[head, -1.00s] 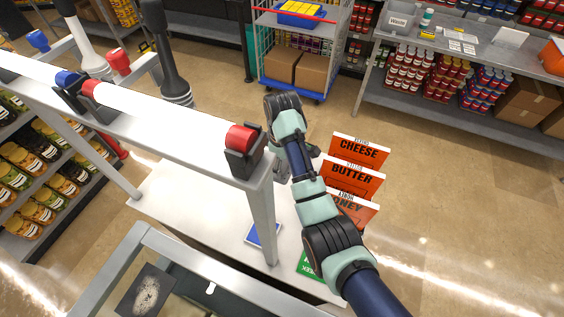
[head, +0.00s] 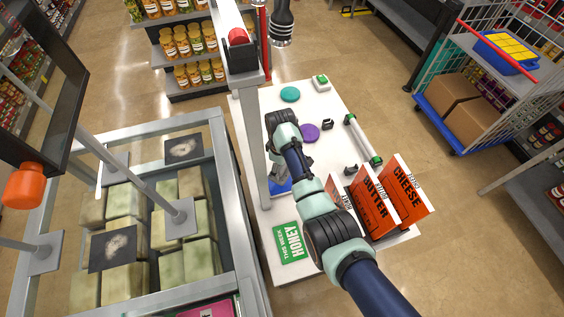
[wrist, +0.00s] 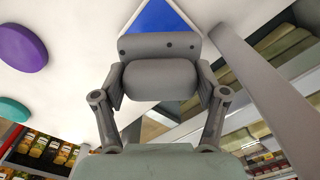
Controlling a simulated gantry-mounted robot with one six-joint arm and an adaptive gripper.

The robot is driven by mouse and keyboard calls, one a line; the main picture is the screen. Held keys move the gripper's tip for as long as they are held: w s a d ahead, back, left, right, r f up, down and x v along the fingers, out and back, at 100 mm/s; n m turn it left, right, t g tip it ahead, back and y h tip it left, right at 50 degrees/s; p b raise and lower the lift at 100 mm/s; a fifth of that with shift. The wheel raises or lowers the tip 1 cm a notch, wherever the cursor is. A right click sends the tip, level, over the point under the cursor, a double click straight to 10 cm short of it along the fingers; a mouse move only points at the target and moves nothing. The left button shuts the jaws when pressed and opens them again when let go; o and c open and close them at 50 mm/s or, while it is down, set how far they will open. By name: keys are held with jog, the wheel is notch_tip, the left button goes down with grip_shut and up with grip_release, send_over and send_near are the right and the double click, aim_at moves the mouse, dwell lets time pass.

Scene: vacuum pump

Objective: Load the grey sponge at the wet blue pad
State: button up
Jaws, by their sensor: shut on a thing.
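My gripper (wrist: 160,90) is shut on a grey block, which I take to be the grey sponge (wrist: 160,79); it sits between the two finger linkages in the wrist view. The blue pad (wrist: 162,20) shows as a blue patch just beyond the sponge there. In the head view my gripper (head: 280,172) points down over the white table, and the blue pad (head: 279,188) is partly hidden beneath it. I cannot tell whether the sponge touches the pad.
A purple disc (head: 310,132), a teal disc (head: 290,94) and a white-green tube (head: 362,140) lie on the white table (head: 335,105). Orange signs (head: 403,189) stand right of my arm, a green card (head: 290,243) in front. A metal post (head: 252,140) stands close to my gripper's left.

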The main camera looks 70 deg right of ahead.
jog(key=shift+w+a, duration=0.1)
jog(key=shift+w+f, duration=0.15)
jog(key=shift+f, duration=0.05)
notch_tip(320, 180, down, 6)
jog(key=b, duration=0.6)
jog(key=shift+r, duration=0.15)
jog(key=shift+f+b, duration=0.3)
jog(key=shift+f, duration=0.3)
dwell(1.8)
jog(key=shift+r, duration=0.15)
notch_tip(320, 180, up, 7)
jog(key=p, duration=0.7)
jog(key=shift+r, duration=0.1)
